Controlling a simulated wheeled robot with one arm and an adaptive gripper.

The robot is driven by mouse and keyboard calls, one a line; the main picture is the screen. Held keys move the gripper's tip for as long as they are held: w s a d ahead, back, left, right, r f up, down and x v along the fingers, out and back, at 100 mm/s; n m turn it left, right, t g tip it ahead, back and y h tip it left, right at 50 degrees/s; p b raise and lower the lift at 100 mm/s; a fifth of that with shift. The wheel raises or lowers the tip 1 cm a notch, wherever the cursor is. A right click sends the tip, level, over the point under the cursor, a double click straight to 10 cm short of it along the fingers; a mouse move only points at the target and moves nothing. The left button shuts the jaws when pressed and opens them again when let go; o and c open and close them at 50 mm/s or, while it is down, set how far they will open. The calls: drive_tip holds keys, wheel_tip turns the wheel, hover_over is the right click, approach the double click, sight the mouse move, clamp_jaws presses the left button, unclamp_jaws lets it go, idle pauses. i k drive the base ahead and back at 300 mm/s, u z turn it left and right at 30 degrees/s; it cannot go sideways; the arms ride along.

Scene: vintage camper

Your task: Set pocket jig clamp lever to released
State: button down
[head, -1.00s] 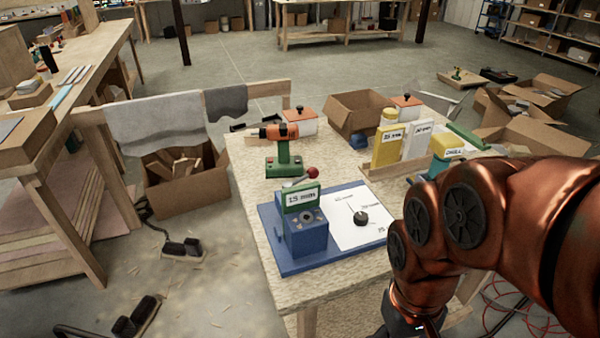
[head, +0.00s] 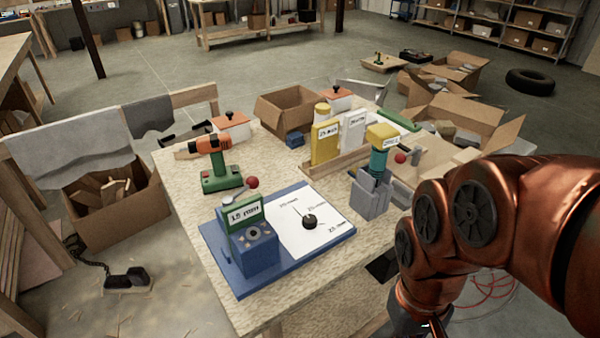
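A blue pocket jig (head: 255,252) stands on a blue base on the workbench, in the head view. It has a green "15 mm" sign, and a white dial plate with a black knob lies beside it. A lever with a red ball knob (head: 252,182) rises behind the sign; its lower part is partly hidden. A grey clamp-like fixture (head: 371,197) to the right holds a teal and yellow piece, with a second red ball (head: 400,158) beside it. I cannot tell either lever's setting. My copper arm is at the lower right; my gripper is out of view.
An orange and green drill (head: 216,162) stands left of the jig. Yellow and white upright panels (head: 325,145) and a cardboard box (head: 288,113) are behind. The workbench (head: 185,195) is bare along its left and front edges. Open boxes stand on the floor at right.

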sight(252, 182)
drive_tip(key=z, duration=0.05)
drive_tip(key=k, duration=0.4)
drive_tip(key=u, duration=1.2)
